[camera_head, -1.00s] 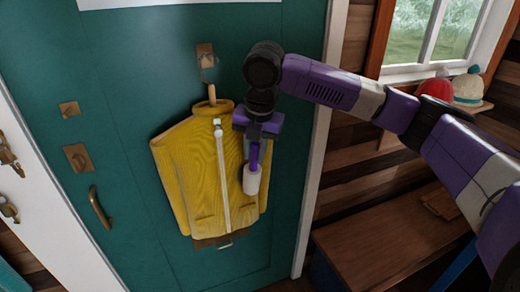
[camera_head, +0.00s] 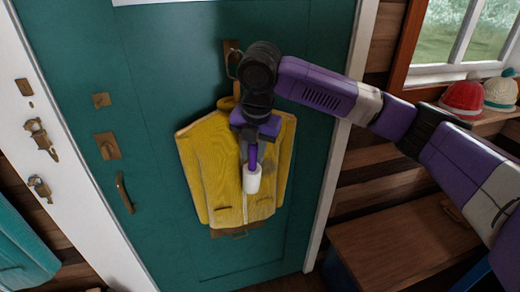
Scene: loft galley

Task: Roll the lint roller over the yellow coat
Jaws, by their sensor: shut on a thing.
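The yellow coat (camera_head: 213,160) hangs on the teal door (camera_head: 165,75), spread flat with a pale zip strip down its front. The lint roller (camera_head: 253,180) has a white cylinder and a purple handle. My gripper (camera_head: 254,140) is shut on the handle, with the roller pointing down in front of the coat's middle, over the zip. I cannot tell whether the white cylinder touches the cloth.
A door handle (camera_head: 124,193) and lock plates are left of the coat. A wooden bench (camera_head: 395,240) stands at lower right. Red and cream knit hats (camera_head: 463,97) sit on the window ledge. A teal garment (camera_head: 22,245) hangs at lower left.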

